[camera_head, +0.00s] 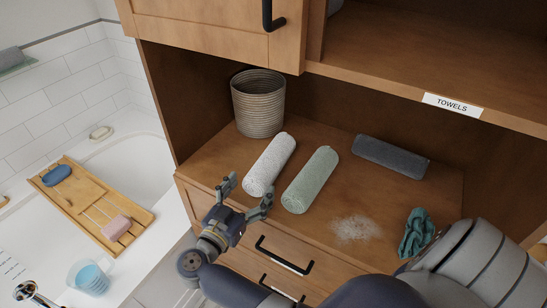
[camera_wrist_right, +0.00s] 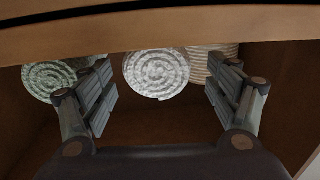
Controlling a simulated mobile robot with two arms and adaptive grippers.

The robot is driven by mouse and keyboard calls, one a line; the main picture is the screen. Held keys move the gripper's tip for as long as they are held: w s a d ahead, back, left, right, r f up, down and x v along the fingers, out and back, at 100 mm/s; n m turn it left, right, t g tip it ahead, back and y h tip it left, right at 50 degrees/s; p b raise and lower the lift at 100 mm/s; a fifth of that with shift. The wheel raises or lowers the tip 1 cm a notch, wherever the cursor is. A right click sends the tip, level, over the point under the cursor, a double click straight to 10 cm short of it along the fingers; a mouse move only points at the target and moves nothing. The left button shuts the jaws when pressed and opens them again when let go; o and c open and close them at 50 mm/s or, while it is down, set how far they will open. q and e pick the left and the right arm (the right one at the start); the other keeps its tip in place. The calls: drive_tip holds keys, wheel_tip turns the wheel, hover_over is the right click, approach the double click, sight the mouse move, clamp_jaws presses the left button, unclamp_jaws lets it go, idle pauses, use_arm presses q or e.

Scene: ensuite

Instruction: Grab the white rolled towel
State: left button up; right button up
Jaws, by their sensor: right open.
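The white rolled towel (camera_head: 269,164) lies on the wooden shelf, left of a green rolled towel (camera_head: 310,180). My right gripper (camera_head: 246,190) is open, with its fingers at the near end of the white towel in the head view. In the right wrist view, the white towel's spiral end (camera_wrist_right: 156,74) shows ahead between the two open fingers (camera_wrist_right: 160,95). No contact is visible. The green towel's end (camera_wrist_right: 48,82) is partly behind the finger on the left. My left gripper is not in view.
A woven basket (camera_head: 258,104) stands behind the white towel. A dark grey rolled towel (camera_head: 391,156) lies at the right. A white powdery patch (camera_head: 355,229) and a crumpled teal cloth (camera_head: 416,232) are nearer the front. An upper shelf (camera_head: 440,75) overhangs. Drawers with black handles (camera_head: 284,255) are below.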

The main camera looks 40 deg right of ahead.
sight(264, 171)
drive_tip(key=shift+x, duration=1.2)
drive_tip(key=p+x, duration=0.1)
drive_tip(key=x, duration=0.3)
drive_tip(key=shift+s+d+p, duration=0.1)
drive_tip(key=shift+d+p, duration=0.1)
drive_tip(key=shift+p, duration=0.1)
drive_tip(key=shift+w+d+f, duration=0.1)
drive_tip(key=shift+w+d, duration=0.15)
drive_tip(key=shift+d, duration=0.2)
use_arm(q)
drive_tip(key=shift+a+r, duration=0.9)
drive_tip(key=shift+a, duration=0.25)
use_arm(e)
drive_tip(key=shift+a, duration=0.1)
drive_tip(key=c, duration=1.1)
